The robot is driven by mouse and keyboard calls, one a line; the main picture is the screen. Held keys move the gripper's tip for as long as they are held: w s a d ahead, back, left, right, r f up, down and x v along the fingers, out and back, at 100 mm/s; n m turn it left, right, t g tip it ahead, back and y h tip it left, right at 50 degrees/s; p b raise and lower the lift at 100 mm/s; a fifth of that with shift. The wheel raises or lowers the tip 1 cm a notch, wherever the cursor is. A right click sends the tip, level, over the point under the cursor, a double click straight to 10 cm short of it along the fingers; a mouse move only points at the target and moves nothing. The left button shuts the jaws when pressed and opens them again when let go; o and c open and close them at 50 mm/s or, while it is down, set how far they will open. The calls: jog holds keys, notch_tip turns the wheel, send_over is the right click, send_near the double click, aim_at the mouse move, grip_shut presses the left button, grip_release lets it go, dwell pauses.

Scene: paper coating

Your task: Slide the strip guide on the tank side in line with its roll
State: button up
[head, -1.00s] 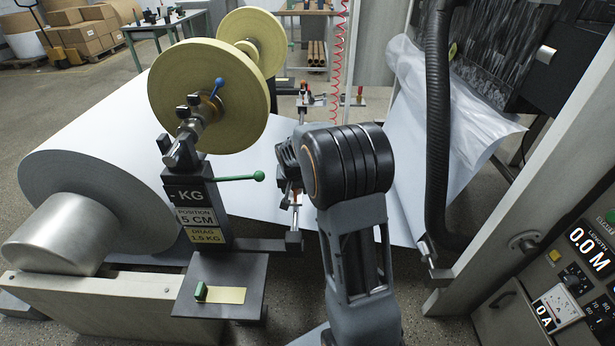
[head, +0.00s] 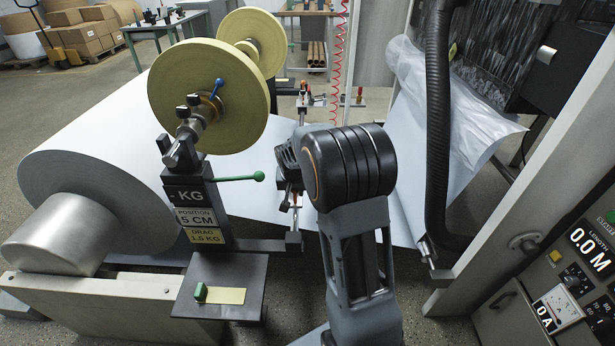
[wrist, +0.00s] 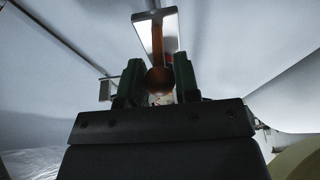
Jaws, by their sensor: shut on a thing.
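My gripper (wrist: 158,80) shows in the wrist view with its two green-faced fingers shut on the round brown knob (wrist: 159,82) of a strip guide. An orange-brown stem and a pale plate (wrist: 155,18) rise beyond the knob. In the head view my arm hides the fingers and most of this guide; a small orange part (head: 296,199) shows beside the wrist. Two yellow strip rolls are in the head view: a large near roll (head: 240,105) on a black stand and a far roll (head: 272,45). I cannot tell how the guide lines up with its roll.
A large white paper roll (head: 90,180) lies at left, its web passing behind my arm. A green-knobbed lever (head: 258,176) juts from the near stand.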

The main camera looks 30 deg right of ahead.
jog(key=shift+s+a+b, duration=0.2)
jog(key=shift+s+a, duration=0.25)
jog(key=shift+s, duration=0.35)
jog(key=shift+s+a+b, duration=0.15)
jog(key=shift+s+a, duration=0.25)
jog(key=shift+s, duration=0.4)
jog(key=o, duration=0.9)
jog(key=shift+r, duration=0.15)
jog(key=p+v, duration=0.6)
jog(key=v, duration=1.2)
jog(key=s+a+r+n+p, duration=0.2)
jog(key=s+r+p, duration=0.2)
jog(key=s+p, duration=0.1)
jog(key=s+a+r+n+y+p, duration=0.1)
jog(key=s+a+r+n+p, duration=0.1)
jog(key=s+r+p, duration=0.2)
jog(key=s+a+r+n+p, duration=0.2)
jog(key=s+a+r+p, duration=0.1)
jog(key=s+r+p, duration=0.2)
jog(key=shift+s+r+t+y+p, duration=0.3)
jog(key=shift+s+r+p, duration=0.1)
jog(key=shift+p, duration=0.4)
